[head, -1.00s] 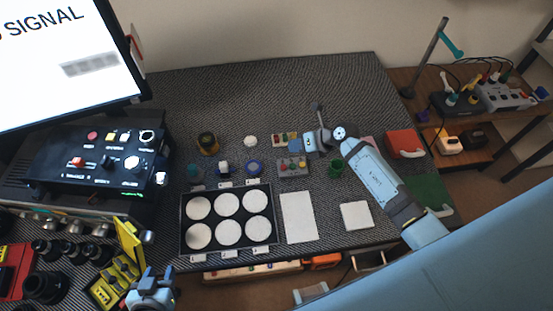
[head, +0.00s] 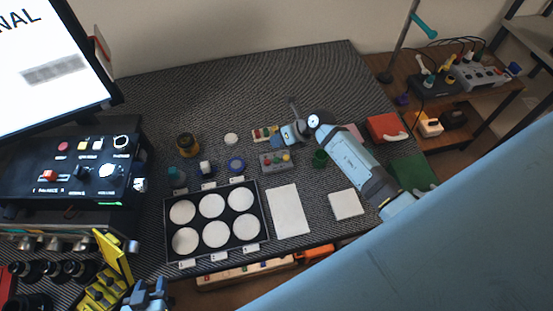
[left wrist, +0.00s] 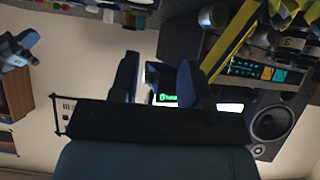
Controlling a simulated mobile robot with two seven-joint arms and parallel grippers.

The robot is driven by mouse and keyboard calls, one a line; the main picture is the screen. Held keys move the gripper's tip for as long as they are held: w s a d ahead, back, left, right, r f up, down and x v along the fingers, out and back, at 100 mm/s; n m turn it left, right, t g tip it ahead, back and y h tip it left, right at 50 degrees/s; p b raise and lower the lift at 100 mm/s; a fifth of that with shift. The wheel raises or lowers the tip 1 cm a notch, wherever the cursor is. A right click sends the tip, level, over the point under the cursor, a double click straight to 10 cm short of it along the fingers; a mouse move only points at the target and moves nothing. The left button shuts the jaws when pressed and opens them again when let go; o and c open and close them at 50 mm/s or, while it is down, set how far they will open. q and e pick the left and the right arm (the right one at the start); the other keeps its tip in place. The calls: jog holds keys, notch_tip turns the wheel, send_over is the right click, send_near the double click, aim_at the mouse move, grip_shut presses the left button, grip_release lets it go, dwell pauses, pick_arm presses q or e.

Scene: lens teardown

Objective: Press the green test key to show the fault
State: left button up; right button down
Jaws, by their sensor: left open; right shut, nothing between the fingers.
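A small grey box (head: 277,162) with several coloured buttons lies on the dark mat. I cannot tell for certain which button is the green test key. My right gripper (head: 284,134) is shut and empty just behind this box, its arm reaching in from the lower right. My left gripper (head: 148,298) is open at the bottom left, by the yellow stand. In the left wrist view its fingers (left wrist: 160,80) stand apart, with a small green lit sign (left wrist: 172,97) visible between them. The screen (head: 50,65) at the upper left shows the letters "NAL" at its cropped edge.
A black console (head: 70,180) with buttons and knobs stands at the left. A black tray (head: 212,250) with white discs, a white sheet (head: 287,210) and a white square (head: 346,204) lie in front. A yellow stand (head: 105,285) is at the lower left. The mat's back is clear.

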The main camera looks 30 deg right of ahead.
jog(key=b, duration=0.3)
send_over(278, 158)
notch_tip(278, 158, down, 5)
jog(key=shift+f, duration=0.1)
jog(key=shift+f+b, duration=0.4)
jog(key=shift+f, duration=0.15)
dwell(1.3)
jog(key=shift+f, duration=0.25)
jog(key=shift+f+b, duration=0.3)
jog(key=shift+f, duration=0.1)
dwell(0.6)
jog(key=shift+r, duration=0.1)
jog(key=shift+r+p, duration=0.75)
jog(key=shift+p, duration=0.1)
